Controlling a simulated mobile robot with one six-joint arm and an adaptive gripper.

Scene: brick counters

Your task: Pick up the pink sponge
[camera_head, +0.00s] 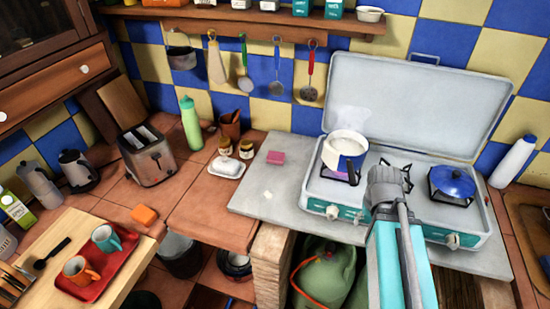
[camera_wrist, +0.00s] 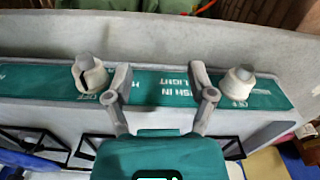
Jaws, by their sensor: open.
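The pink sponge (camera_head: 275,157) lies flat on the grey slab (camera_head: 262,195), left of the camping stove, in the head view. It does not show in the wrist view. My gripper (camera_head: 388,178) is in front of the stove's middle, to the right of the sponge and well apart from it. In the wrist view my gripper (camera_wrist: 160,80) has its two fingers spread with nothing between them. The stove's green front panel (camera_wrist: 150,88) and its knobs lie beyond the fingers.
A butter dish (camera_head: 226,168), jars and a green bottle (camera_head: 190,125) stand left of the sponge. Utensils hang behind.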

